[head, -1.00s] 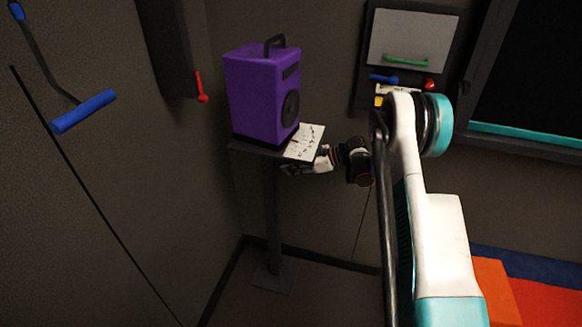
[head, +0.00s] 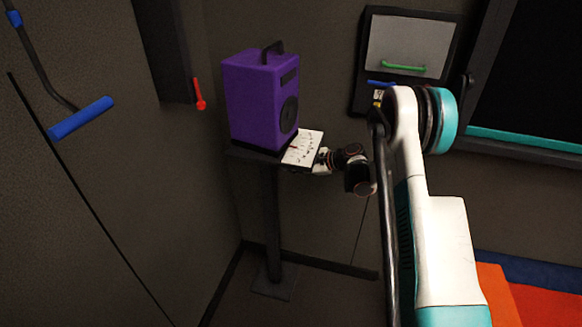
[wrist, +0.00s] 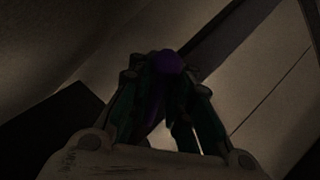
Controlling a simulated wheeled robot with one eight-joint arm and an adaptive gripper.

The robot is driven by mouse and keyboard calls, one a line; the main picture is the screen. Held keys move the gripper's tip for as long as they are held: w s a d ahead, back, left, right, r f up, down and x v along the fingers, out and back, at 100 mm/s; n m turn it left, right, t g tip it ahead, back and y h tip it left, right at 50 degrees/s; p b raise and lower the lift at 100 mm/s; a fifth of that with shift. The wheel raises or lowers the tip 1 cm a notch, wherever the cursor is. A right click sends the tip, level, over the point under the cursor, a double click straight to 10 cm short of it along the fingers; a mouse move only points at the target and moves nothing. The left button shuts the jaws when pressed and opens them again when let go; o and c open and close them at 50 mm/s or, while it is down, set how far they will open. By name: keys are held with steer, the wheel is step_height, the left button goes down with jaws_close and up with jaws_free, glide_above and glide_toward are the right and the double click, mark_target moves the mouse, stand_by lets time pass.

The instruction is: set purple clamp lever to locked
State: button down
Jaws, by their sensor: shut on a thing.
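The purple clamp lever (wrist: 170,62) shows in the dark wrist view as a rounded purple end with a purple length below it, between the fingers. My gripper (wrist: 161,72) is shut on it, with dark green fingers on both sides. In the head view I cannot make out the lever. My wrist end shows there just right of the white sheet-like panel on the stand, and the fingers are hidden. The lever's angle and its setting cannot be told.
A purple speaker-like box (head: 262,103) stands on a dark pedestal (head: 272,215) beside the white marked panel (head: 303,149). A blue handle (head: 81,118) and a red lever (head: 200,96) are on the left wall. A grey panel with a green handle (head: 403,66) hangs behind my arm.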

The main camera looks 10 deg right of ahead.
steer(key=shift+d, duration=0.15)
steer(key=c, duration=1.7)
jaws_free()
steer(key=shift+d, duration=0.15)
steer(key=v, duration=1.2)
